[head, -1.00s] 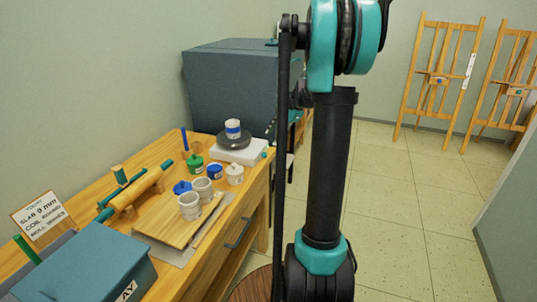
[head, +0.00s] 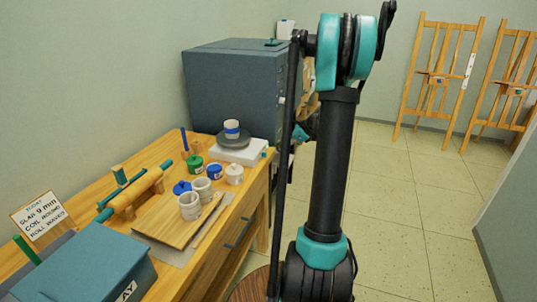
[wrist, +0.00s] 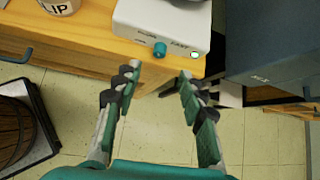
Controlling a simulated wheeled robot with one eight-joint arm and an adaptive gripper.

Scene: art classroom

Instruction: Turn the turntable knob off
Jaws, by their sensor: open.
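The turntable's white base (head: 243,153) stands at the far right end of the wooden table, with a dark round wheel (head: 233,140) and a blue-banded cup (head: 231,128) on it. In the wrist view the white base (wrist: 160,22) shows its front with a teal knob (wrist: 160,49) and a lit green lamp (wrist: 194,54) to the knob's right. My gripper (wrist: 158,75) is open and empty. Its fingertips are either side of the knob's line in the picture, a little short of it, with no contact seen. The knob's pointer mark is too small to read.
Jars and cups (head: 202,187), a board (head: 165,222) and a rolling pin (head: 138,193) lie on the wooden table (head: 262,180). A large blue-grey cabinet (head: 240,85) stands close behind the turntable. A barrel-like stool (wrist: 14,130) is at left in the wrist view. Open floor lies right.

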